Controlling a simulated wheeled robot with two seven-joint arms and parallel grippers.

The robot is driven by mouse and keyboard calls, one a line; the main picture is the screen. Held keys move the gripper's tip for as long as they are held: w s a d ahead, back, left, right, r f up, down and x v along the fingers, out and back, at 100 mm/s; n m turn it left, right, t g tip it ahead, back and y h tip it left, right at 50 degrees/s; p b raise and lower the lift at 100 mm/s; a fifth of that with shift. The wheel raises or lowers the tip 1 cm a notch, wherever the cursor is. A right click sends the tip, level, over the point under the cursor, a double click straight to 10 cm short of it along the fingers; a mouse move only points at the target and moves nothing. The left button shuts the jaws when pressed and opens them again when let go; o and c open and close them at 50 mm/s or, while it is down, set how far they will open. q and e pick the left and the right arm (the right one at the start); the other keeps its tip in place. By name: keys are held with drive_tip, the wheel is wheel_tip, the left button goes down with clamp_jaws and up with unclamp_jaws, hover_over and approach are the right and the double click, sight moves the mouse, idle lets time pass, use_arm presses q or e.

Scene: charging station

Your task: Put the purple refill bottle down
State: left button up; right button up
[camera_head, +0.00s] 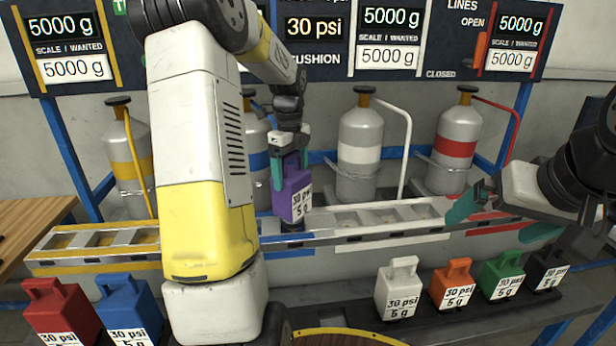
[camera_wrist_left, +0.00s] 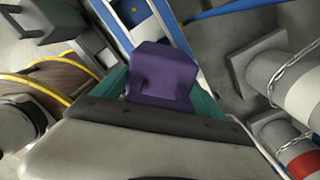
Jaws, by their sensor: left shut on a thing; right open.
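The purple refill bottle (camera_head: 295,200), labelled 30 psi 5 g, is held in my left gripper (camera_head: 290,160) in the head view. It hangs upright just in front of the silver rail, near the blue-banded tank. Whether it touches the rail I cannot tell. In the left wrist view the bottle (camera_wrist_left: 162,75) sits between the teal fingers of my left gripper (camera_wrist_left: 165,95). My right gripper (camera_head: 500,218) is open and empty at the right, with its teal fingers spread near the red end of the rail.
The silver rail (camera_head: 365,236) has several slots. Red (camera_head: 58,310), blue (camera_head: 130,305), white (camera_head: 400,288), orange (camera_head: 453,285), green (camera_head: 502,275) and black (camera_head: 545,272) bottles stand on the front shelf. Tanks such as the white-banded one (camera_head: 360,135) stand behind. A gap shows between blue and white bottles, partly hidden by my arm.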

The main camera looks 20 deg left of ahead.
use_arm(q)
drive_tip(key=shift+w+a+f, duration=0.1)
drive_tip(key=shift+w, duration=0.2)
drive_tip(key=shift+f, duration=1.75)
